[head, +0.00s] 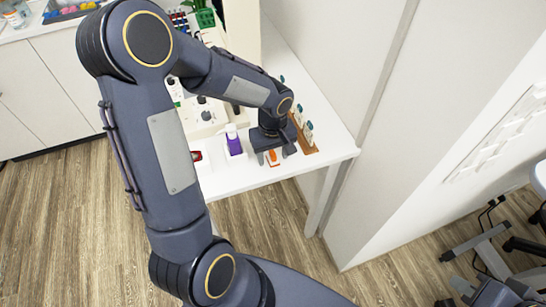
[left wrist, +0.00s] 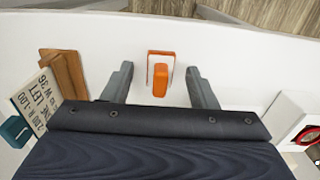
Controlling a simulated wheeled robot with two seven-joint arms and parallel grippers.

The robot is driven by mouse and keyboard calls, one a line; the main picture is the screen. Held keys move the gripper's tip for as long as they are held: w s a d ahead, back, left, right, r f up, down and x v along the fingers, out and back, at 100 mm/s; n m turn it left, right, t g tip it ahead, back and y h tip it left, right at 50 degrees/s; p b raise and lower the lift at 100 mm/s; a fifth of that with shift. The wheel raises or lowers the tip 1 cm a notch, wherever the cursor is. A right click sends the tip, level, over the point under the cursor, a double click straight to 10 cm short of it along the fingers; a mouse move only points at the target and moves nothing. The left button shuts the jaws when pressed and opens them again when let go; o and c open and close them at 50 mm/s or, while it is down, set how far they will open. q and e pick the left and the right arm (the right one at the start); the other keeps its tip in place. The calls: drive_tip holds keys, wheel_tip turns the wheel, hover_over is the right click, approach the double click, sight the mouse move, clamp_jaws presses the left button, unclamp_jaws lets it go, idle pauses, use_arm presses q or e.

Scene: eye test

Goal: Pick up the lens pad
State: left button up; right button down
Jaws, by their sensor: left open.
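The lens pad appears to be the small orange block on a white, orange-edged base (left wrist: 160,75), lying on the white tabletop. In the head view its orange part (head: 273,160) shows near the table's front edge, partly covered by my gripper. My left gripper (head: 275,154) points down over it. In the left wrist view the left gripper's two fingers (left wrist: 160,68) are apart, one on each side of the pad, with a gap on both sides. Nothing is held.
A white box with a red ring (left wrist: 297,122) lies right in the wrist view. A wall panel bounds the table's right side.

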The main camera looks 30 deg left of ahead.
sight(271, 154)
use_arm(q)
drive_tip(key=c, duration=1)
drive_tip(key=shift+c, duration=0.2)
drive_tip(key=shift+r, duration=0.1)
drive_tip(key=shift+r, duration=0.55)
drive_tip(key=r, duration=0.2)
drive_tip(key=shift+s+a+r, duration=0.15)
drive_tip(key=shift+s+r, duration=0.05)
drive_tip(key=shift+r, duration=0.1)
drive_tip(key=s+a+r, duration=0.4)
drive_tip(key=s+r, duration=0.5)
drive_tip(key=s, duration=0.4)
